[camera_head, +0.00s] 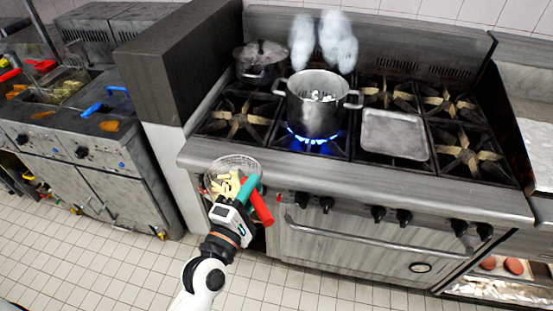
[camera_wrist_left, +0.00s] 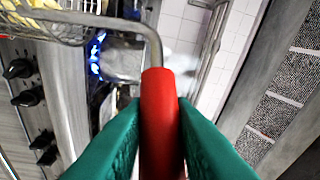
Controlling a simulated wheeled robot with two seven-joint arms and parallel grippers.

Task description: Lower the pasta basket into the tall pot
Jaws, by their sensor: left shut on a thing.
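The pasta basket (camera_head: 233,165) is a round wire basket with yellow pasta in it and a red handle (camera_wrist_left: 161,120). My left gripper (camera_head: 246,192) has green fingers and is shut on the red handle. It holds the basket in front of the stove's front edge, left of the pot in the head view. The basket's wire and pasta (camera_wrist_left: 45,18) show at the top left in the left wrist view. The tall pot (camera_head: 315,106) is steel with two side handles, stands over a lit blue flame, and steams. My right gripper is in neither view.
A lidded dark pot (camera_head: 261,62) stands on the back left burner. A flat metal tray (camera_head: 393,134) lies right of the tall pot. A dark tall partition (camera_head: 180,60) rises left of the stove. Fryers with blue and red handles (camera_head: 100,107) stand further left.

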